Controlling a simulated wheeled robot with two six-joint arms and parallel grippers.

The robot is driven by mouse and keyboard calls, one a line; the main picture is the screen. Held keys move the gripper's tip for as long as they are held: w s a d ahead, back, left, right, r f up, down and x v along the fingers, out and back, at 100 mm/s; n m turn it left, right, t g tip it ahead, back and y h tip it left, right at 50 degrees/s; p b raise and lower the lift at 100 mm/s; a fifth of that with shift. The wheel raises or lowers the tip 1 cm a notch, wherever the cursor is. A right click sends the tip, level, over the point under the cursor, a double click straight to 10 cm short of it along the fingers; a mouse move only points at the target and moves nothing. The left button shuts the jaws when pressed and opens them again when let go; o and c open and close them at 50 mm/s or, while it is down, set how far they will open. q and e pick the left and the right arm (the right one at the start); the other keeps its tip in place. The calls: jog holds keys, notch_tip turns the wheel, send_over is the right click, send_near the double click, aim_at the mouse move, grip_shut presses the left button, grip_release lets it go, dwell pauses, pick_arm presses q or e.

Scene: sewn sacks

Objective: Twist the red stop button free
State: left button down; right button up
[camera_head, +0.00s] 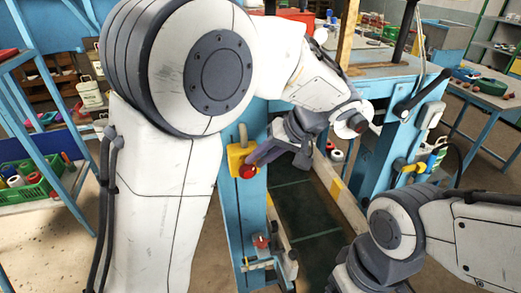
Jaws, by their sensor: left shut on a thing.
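The red stop button (248,171) sits on a yellow box (236,158) fixed to a blue machine post. My left gripper (254,166) reaches down from the upper middle and points left, with its dark fingers at the button. It is shut on the red button; the fingers partly cover it. My right arm comes in from the lower right, and its gripper lies outside the picture.
The blue post (243,215) stands right beside the left gripper. A dark green conveyor bed (305,220) runs between blue frames. A green crate (28,180) with bottles stands on a shelf at the left. A side table (485,88) is at the right.

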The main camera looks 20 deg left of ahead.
pick_arm(q)
jog(key=shift+d+f+g+y, duration=0.2)
jog(key=shift+f+g+y, duration=0.3)
jog(key=shift+y, duration=0.2)
jog(key=shift+d+f, duration=0.1)
jog(key=c, duration=0.8)
grip_release()
jog(key=shift+c, duration=0.2)
jog(key=shift+w+a, duration=0.25)
jog(key=shift+s+d, duration=0.1)
jog(key=shift+d, duration=0.1)
jog(key=shift+d+r, duration=0.15)
jog(key=shift+r, duration=0.2)
jog(key=b+v, duration=0.1)
jog(key=v, duration=0.9)
jog(key=shift+b, duration=0.4)
